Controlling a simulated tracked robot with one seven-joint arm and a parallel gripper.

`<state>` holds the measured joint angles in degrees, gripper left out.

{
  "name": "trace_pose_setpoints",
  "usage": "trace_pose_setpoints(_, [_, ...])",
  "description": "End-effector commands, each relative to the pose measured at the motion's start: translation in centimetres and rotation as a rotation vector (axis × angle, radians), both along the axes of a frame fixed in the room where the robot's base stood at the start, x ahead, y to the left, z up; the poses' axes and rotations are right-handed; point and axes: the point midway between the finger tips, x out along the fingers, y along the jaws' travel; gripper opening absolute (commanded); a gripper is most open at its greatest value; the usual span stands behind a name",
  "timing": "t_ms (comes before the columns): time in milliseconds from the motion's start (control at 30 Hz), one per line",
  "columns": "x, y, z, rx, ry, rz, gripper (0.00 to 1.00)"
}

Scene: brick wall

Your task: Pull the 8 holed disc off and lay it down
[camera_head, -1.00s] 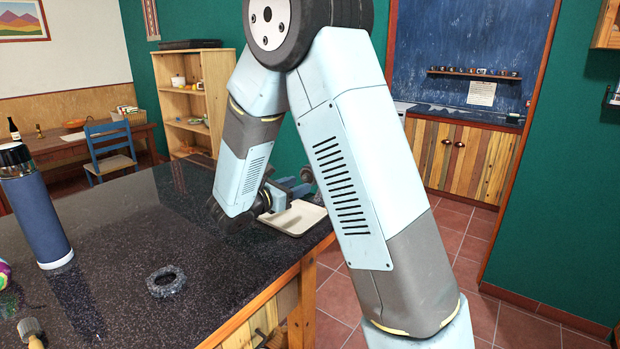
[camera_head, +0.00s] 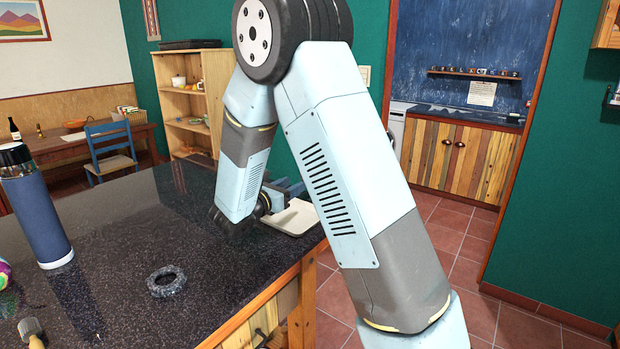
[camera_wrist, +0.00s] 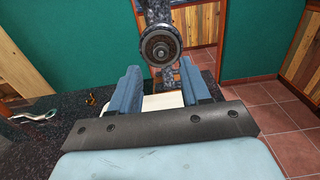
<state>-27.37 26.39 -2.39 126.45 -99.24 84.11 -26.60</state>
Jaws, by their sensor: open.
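In the wrist view a round, dark, ringed disc (camera_wrist: 160,45) faces me on an upright dark and blue-grey mount, beyond my fingertips. I take it for the holed disc; its holes are too small to count. My gripper (camera_wrist: 160,80) is open, its two blue fingers spread to the left and right below the disc, with nothing held between them. A pale cream tray (camera_wrist: 163,103) lies beneath and shows partly between the fingers. In the head view the tray (camera_head: 297,219) sits at the counter's right edge; my arm hides most of the gripper and the disc.
The dark speckled counter (camera_head: 115,240) has a dark knobbly ring (camera_head: 166,281), a blue bottle (camera_head: 38,215) and a brush-like tool (camera_head: 31,330) on its left part. A metal wrench-like tool (camera_wrist: 38,116) lies left in the wrist view. Counter between ring and tray is clear.

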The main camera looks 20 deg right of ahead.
Motion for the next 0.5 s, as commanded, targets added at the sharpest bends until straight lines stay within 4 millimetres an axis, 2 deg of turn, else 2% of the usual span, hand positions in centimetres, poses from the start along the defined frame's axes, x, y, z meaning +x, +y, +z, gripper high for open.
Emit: trace_pose_setpoints(500, [1.6, -2.6, 0.0, 0.0, 0.0, -0.003, 0.47])
